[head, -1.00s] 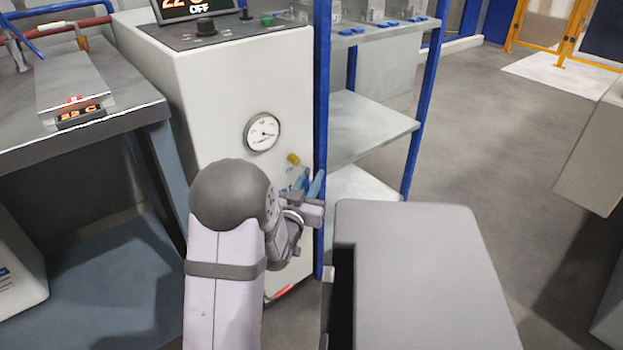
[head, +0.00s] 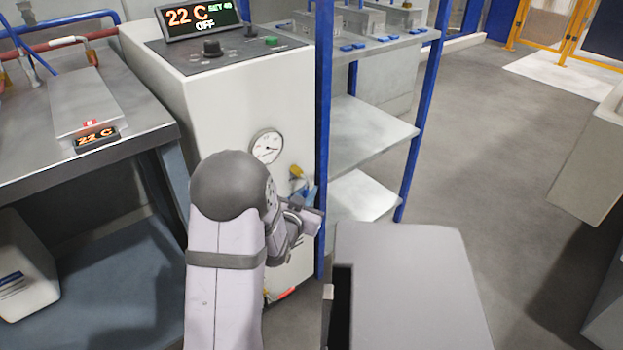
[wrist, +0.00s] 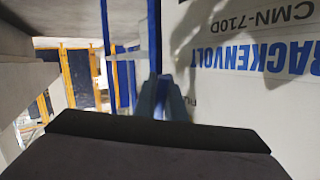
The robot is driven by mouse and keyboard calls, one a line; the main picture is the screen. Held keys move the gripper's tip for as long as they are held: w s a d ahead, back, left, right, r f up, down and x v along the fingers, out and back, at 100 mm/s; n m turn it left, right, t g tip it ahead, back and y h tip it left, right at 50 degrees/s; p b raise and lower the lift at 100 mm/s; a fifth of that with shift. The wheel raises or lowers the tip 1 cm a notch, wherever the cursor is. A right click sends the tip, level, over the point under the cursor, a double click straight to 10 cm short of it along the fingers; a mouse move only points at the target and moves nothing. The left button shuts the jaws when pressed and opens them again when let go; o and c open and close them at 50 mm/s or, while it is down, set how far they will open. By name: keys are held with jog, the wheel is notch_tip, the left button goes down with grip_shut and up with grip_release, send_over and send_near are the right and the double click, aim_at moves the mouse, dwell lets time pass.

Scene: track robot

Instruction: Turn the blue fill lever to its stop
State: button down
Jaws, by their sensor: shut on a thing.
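The blue fill lever (head: 306,191) is on the front of the white cabinet (head: 240,110), just below a yellow fitting (head: 297,172). It is small and partly covered by my gripper (head: 310,207). My gripper is shut on the lever, close to the cabinet's front right edge. In the wrist view, narrow blue shapes (wrist: 164,98) stand up beyond the dark gripper body, beside the white panel; lever and fingertips are hard to tell apart there. The exact lever angle and its stop cannot be made out.
A round gauge (head: 267,147) sits above the lever. A blue-post shelf rack (head: 375,135) stands close on the right. A workbench (head: 150,133) is at left. Open floor (head: 480,150) lies beyond the rack.

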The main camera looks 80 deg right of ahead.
jog(key=w+a+r+m+t+y+p, duration=0.1)
jog(key=t+y+p, duration=0.1)
jog(key=p, duration=1)
jog(key=w+a+r+m+t+y+p, duration=0.1)
jog(key=y+p, duration=0.3)
jog(key=p, duration=0.7)
jog(key=w+a+r+m+t+y+p, duration=0.1)
jog(key=w+a+m+t+y+p, duration=0.1)
jog(key=p, duration=1)
jog(key=shift+w+a+m+t+y+p, duration=0.3)
jog(key=shift+a+m+t+y+p, duration=0.1)
jog(key=shift+t+y, duration=0.45)
jog(key=shift+w+f+t+y+p, duration=0.1)
jog(key=shift+t+y+p, duration=0.15)
jog(key=shift+p, duration=0.6)
jog(key=c, duration=2.1)
grip_release()
jog(key=v, duration=0.7)
